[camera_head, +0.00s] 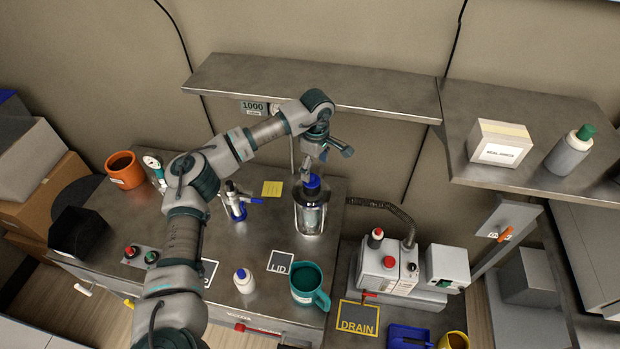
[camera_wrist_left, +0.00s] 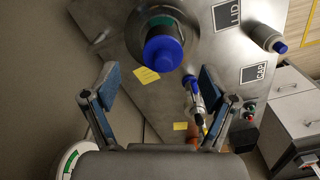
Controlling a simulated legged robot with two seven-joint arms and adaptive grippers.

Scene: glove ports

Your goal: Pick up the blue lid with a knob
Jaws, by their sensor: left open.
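My left gripper (camera_head: 325,160) is above the jar, pointing down, and partly overlaps the view of the lid. The left wrist view shows my left gripper (camera_wrist_left: 160,76) with its fingers wide apart and nothing between them. How far the fingertips are from the lid is hard to tell. My right gripper is not in view.
A metal shelf (camera_head: 250,84) runs behind my arm. A blue-and-silver device (camera_head: 235,203) stands left of the jar. A teal mug (camera_head: 310,287), a white bottle (camera_head: 244,281) and a LID label (camera_head: 280,267) are in front. A grey machine (camera_head: 388,268) stands at right.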

